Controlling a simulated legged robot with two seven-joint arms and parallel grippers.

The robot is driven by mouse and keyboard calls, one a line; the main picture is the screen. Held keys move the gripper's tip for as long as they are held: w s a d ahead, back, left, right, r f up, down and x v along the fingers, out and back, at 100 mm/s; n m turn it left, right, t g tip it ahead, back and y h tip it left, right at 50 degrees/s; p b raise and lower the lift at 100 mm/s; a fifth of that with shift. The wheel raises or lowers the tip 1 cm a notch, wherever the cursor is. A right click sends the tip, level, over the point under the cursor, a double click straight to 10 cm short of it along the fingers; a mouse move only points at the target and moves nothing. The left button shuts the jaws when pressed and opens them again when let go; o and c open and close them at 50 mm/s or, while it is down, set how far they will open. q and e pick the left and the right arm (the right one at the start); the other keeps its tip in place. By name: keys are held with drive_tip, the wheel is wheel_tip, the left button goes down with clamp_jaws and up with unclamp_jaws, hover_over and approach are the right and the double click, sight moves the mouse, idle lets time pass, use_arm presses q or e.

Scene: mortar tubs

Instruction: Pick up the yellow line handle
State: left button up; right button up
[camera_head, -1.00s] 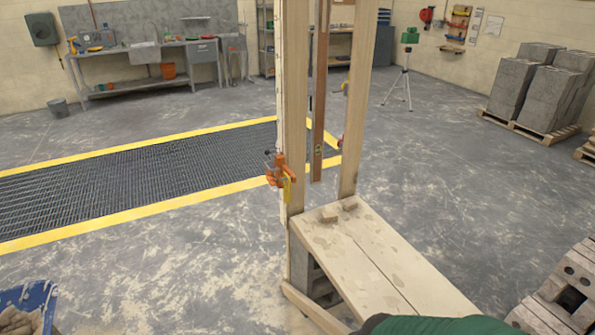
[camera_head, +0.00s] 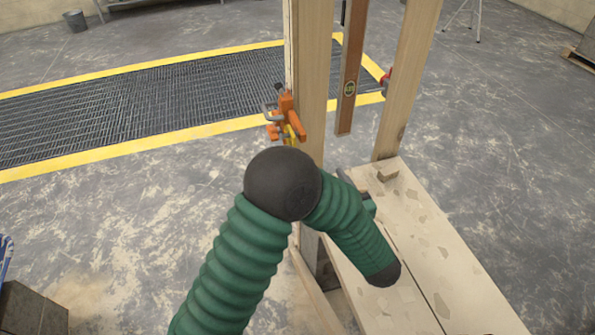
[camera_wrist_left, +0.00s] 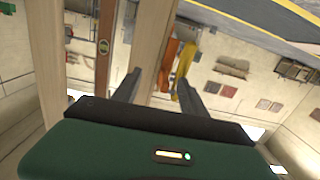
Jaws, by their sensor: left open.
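The yellow line handle (camera_head: 292,136) hangs at the orange clamp (camera_head: 289,117) on the left wooden post, mostly behind the clamp and partly cut off by my black elbow. In the left wrist view the yellow handle (camera_wrist_left: 184,62) shows beside the orange clamp (camera_wrist_left: 170,64), beyond my fingertips and towards the right finger. My left gripper (camera_wrist_left: 158,77) is open with nothing between its fingers. In the head view my forearm hides most of that gripper near the post. My right gripper is not in view.
The wooden post (camera_head: 309,70) stands close by the arm, with a hanging spirit level (camera_head: 352,70) and another post (camera_head: 410,75) to its right. A wooden bench top (camera_head: 445,255) with small offcuts lies below. A floor grate (camera_head: 130,105) with yellow borders is behind.

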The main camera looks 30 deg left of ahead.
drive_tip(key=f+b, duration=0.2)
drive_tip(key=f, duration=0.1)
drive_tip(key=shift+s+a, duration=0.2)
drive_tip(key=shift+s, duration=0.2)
use_arm(q)
drive_tip(key=w+a+g+y, duration=0.1)
drive_tip(key=w+a, duration=0.1)
drive_tip(key=a, duration=0.6)
drive_tip(key=w+a+f, duration=0.1)
drive_tip(key=w+a, duration=0.2)
drive_tip(key=a, duration=0.5)
drive_tip(key=shift+n+g+y, duration=0.4)
clamp_jaws()
